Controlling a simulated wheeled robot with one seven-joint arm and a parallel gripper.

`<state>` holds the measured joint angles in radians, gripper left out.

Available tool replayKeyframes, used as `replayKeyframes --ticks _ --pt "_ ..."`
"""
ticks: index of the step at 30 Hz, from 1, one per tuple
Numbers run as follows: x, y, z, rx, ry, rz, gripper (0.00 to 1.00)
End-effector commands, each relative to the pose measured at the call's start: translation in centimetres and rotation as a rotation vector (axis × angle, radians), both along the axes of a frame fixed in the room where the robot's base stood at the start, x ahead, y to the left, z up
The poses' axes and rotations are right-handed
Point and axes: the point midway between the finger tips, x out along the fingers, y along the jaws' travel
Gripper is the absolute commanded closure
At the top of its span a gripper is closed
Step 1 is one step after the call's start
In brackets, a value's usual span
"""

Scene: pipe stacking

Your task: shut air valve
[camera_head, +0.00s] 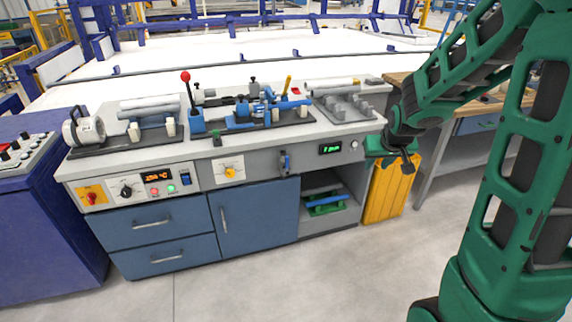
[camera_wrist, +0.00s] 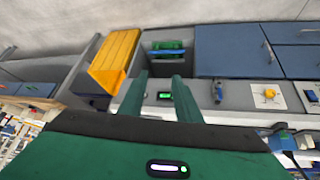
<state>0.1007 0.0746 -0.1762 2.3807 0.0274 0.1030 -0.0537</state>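A small valve with a blue handle (camera_head: 285,162) is on the grey front panel of the workbench, right of its middle. The handle hangs roughly upright, pointing down. In the wrist view, which shows the bench upside down, the valve (camera_wrist: 218,92) lies right of my fingers. My gripper (camera_wrist: 160,78) is open and empty, its two green fingers apart on either side of the green display. In the head view my gripper (camera_head: 400,160) hangs at the bench's right end, to the right of the valve and not touching it.
A green display (camera_head: 331,148) and a yellow knob (camera_head: 229,171) flank the valve. Below are an open shelf with a green and blue item (camera_head: 325,204) and a blue cabinet door (camera_head: 256,218). A yellow bin (camera_head: 390,190) stands at the right. The floor in front is clear.

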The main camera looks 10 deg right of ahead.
Motion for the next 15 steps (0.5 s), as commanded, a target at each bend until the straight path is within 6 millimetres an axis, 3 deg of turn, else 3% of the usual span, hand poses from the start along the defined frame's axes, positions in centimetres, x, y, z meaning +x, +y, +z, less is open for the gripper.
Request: replayKeyframes --ticks 6,15 --pt "7.8 2.0 -2.9 -0.039 -0.144 0.092 0.70" --pt "16.3 6.1 -6.8 -0.064 -0.359 0.198 0.70"
